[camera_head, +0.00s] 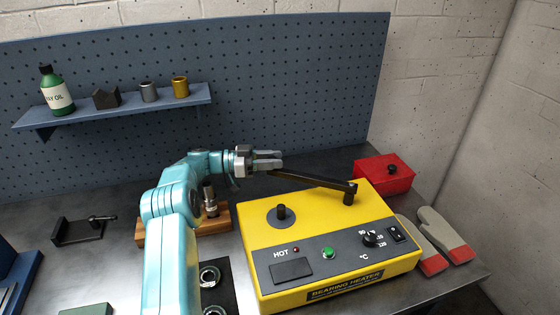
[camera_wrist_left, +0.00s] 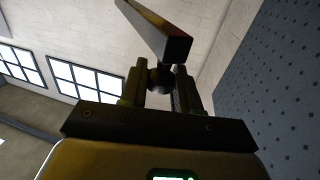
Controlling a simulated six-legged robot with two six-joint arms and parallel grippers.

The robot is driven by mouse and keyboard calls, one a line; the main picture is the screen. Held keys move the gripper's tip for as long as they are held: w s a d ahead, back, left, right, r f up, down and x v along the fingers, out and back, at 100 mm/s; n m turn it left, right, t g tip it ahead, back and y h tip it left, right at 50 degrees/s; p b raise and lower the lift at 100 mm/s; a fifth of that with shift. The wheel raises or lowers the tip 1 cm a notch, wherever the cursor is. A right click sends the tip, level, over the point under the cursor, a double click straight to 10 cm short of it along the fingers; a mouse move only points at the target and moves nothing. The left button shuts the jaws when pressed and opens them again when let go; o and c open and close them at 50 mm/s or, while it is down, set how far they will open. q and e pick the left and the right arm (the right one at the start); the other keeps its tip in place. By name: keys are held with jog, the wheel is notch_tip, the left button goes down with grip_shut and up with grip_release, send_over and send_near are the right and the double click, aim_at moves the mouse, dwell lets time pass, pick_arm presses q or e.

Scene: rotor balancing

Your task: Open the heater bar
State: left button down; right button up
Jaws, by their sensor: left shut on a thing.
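The yellow bearing heater (camera_head: 335,285) stands on the bench at the right. Its dark heater bar (camera_head: 315,181) runs from the right rear post (camera_head: 350,193) toward the back left, past the heater's rear edge. The bar's free end is away from the left post (camera_head: 281,213), whose top is bare. My left gripper (camera_head: 268,160) is at this free end. In the left wrist view the bar (camera_wrist_left: 160,32) reaches up and away, and my left gripper (camera_wrist_left: 160,88) is shut on its round dark knob (camera_wrist_left: 160,79). My right gripper is not in view.
A red box (camera_head: 384,177) and gloves (camera_head: 445,238) lie to the heater's right. A wooden block (camera_head: 217,220) with a metal part is behind my left arm. Rings (camera_head: 210,276) lie on a dark mat left of the heater. The pegboard (camera_head: 290,80) closes off the back.

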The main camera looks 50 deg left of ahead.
pick_arm(q)
jog(key=shift+w+a+r, duration=0.1)
jog(key=shift+r, duration=0.25)
jog(key=c, duration=1.1)
grip_release()
jog(key=shift+o, duration=1)
jog(key=shift+s+d, duration=0.2)
jog(key=shift+w+a, duration=0.1)
jog(key=shift+w, duration=0.05)
jog(key=shift+w+r, duration=0.1)
jog(key=shift+r, duration=0.05)
notch_tip(320, 180, up, 20)
jog(key=p, duration=0.2)
jog(key=shift+s+p, duration=0.3)
